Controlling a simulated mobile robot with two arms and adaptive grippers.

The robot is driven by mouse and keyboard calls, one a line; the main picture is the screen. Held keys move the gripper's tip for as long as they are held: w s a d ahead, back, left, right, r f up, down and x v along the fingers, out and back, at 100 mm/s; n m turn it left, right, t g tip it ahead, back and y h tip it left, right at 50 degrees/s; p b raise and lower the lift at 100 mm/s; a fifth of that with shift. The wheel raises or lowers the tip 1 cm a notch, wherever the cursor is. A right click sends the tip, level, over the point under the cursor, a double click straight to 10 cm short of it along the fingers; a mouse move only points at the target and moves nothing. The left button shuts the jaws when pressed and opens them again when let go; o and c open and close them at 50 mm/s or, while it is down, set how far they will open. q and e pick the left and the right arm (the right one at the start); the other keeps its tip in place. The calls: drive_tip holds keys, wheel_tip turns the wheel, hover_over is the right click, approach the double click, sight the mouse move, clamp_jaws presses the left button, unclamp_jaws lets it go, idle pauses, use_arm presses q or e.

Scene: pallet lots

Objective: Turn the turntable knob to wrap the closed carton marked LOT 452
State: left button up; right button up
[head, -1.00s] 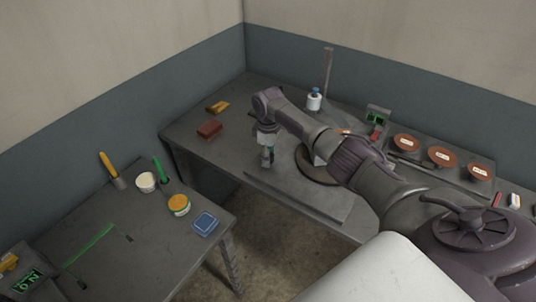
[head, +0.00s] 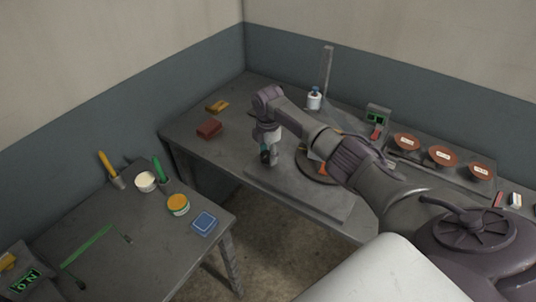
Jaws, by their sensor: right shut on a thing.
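My right gripper (head: 267,157) points down at the front left of the grey turntable base plate (head: 310,205). It is shut on the turntable knob, which its fingers mostly hide. The round brown turntable (head: 308,172) sits on the plate, to the right of the gripper, partly behind my right arm. A small orange and pale patch of the load on it (head: 313,154) shows beside the arm. Most of that load is hidden, and no LOT 452 mark can be read. My left gripper is not in view.
A post (head: 327,72) and a white roll with a blue top (head: 314,99) stand behind the turntable. Labelled brown discs (head: 406,142) lie at right. A red block (head: 209,129) lies at left. The nearer table holds a blue box (head: 204,223) and jars (head: 178,205).

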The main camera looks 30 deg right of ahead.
sight(268, 153)
drive_tip(key=shift+w+r+n, duration=0.1)
drive_tip(key=shift+n, duration=0.5)
drive_tip(key=o, duration=1.2)
drive_tip(key=shift+c, duration=0.2)
wheel_tip(268, 153, up, 12)
idle(1.1)
